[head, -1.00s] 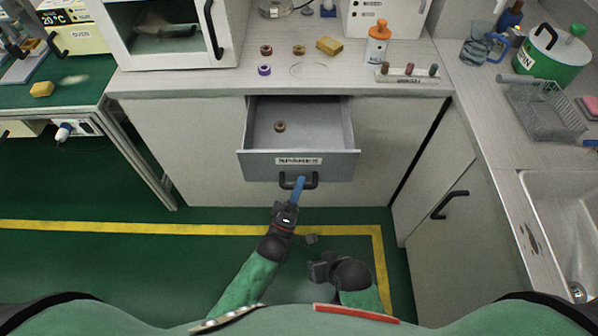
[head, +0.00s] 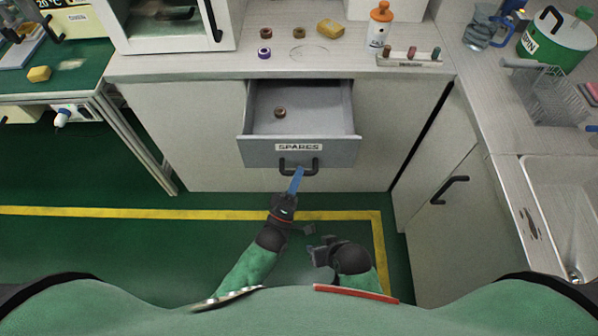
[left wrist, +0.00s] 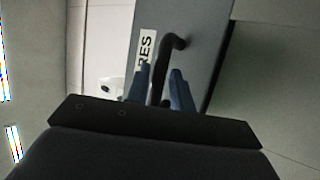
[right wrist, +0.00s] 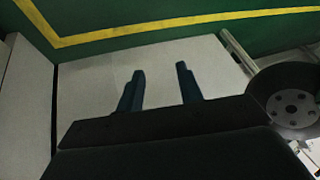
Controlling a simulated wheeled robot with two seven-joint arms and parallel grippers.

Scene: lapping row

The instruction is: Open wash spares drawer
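The wash spares drawer, a grey drawer (head: 262,152) labelled SPARES, stands pulled out from the white cabinet under the counter. A small brown ring (head: 280,112) lies inside it. Its dark handle (head: 312,168) is on the front and also shows in the left wrist view (left wrist: 178,42). My left gripper (head: 298,171) is at the handle with blue fingers. In the left wrist view my left gripper (left wrist: 159,70) has its fingers apart on either side of the handle bar, with gaps visible. My right gripper (right wrist: 161,68) is open and empty, low in front of the cabinet.
The counter (head: 220,66) above holds rings, a yellow sponge (head: 331,27), an orange-capped bottle (head: 380,24) and a small rack (head: 408,57). A sink (head: 565,205) and a cabinet door with a handle (head: 450,190) are at the right. The green floor (head: 100,180) at left is clear.

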